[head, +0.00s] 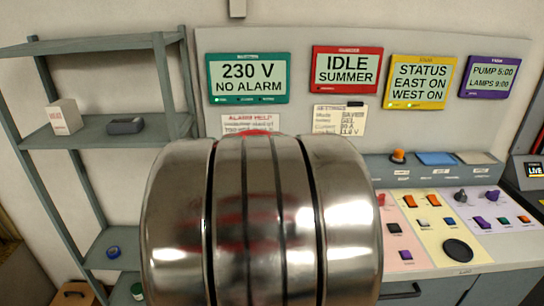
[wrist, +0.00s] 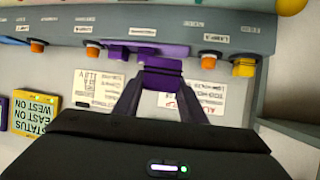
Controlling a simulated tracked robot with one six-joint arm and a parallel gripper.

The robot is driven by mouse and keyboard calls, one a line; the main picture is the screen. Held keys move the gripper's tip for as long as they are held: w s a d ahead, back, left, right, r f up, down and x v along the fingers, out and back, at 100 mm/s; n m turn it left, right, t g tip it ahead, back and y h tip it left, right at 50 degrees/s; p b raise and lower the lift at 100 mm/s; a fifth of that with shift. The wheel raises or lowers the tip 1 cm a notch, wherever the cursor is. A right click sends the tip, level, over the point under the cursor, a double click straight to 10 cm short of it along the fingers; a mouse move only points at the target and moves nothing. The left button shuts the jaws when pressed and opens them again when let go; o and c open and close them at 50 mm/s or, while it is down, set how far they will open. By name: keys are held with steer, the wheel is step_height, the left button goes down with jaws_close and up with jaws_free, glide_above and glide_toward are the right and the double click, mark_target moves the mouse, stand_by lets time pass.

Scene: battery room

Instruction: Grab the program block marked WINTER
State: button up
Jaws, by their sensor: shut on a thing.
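In the wrist view, which is upside down, my gripper (wrist: 162,72) is shut on a purple block (wrist: 163,63) at the edge of a grey ledge. The block's marking cannot be read, so I cannot tell whether it says WINTER. Another purple piece (wrist: 118,53) sits beside it on the left. In the head view my silver arm fills the middle and hides my gripper and the block. A red-framed screen (head: 347,70) reads IDLE SUMMER.
The grey ledge (wrist: 60,27) carries labels, orange knobs (wrist: 93,51) and a yellow knob (wrist: 243,67). In the head view a control desk (head: 440,225) with switches is at right. A grey shelf (head: 85,138) with a small white box (head: 64,117) stands at left.

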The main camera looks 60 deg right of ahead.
steer(key=shift+s+a, duration=0.3)
steer(key=shift+a, duration=0.25)
